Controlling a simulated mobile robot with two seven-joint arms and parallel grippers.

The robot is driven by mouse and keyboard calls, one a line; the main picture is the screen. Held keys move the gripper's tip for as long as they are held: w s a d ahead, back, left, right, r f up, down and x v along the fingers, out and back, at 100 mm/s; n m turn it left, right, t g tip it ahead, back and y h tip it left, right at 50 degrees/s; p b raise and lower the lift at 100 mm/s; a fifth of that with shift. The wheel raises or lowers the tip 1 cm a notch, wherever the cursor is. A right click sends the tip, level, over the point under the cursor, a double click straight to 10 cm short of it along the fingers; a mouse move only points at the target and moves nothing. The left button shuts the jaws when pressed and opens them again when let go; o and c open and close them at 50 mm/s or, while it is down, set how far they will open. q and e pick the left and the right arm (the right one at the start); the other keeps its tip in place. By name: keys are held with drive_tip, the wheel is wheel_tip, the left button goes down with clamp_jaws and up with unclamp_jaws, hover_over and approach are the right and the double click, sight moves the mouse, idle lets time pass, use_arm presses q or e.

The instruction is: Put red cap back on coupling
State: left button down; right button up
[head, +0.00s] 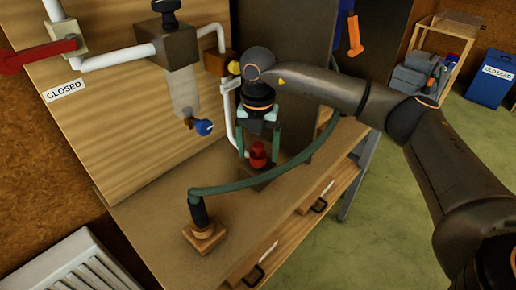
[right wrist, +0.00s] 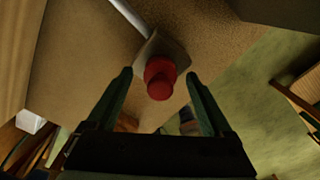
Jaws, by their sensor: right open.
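The red cap (head: 258,155) stands upright over a dark block (head: 252,181) on the bench, at the foot of a pale pipe. The right wrist view shows the red cap (right wrist: 160,78) above a grey square plate (right wrist: 163,48). The coupling under the cap is hidden, so I cannot tell how the cap sits on it. My right gripper (head: 258,150) points down over the cap. Its green fingers are open, one on each side of the cap, with visible gaps in the right wrist view (right wrist: 160,76). My left gripper is out of view.
A green hose (head: 265,183) arcs across the bench from a black end piece (head: 198,211) on a wooden block (head: 205,238). Behind stand a wooden panel, a clear bowl (head: 184,92) with a blue knob (head: 204,127), and a red lever (head: 38,54). The bench's front left is clear.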

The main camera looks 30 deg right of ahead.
sight(258, 145)
wheel_tip(258, 145, up, 12)
drive_tip(key=shift+r+b, duration=0.25)
drive_tip(key=shift+b, duration=0.2)
idle(0.6)
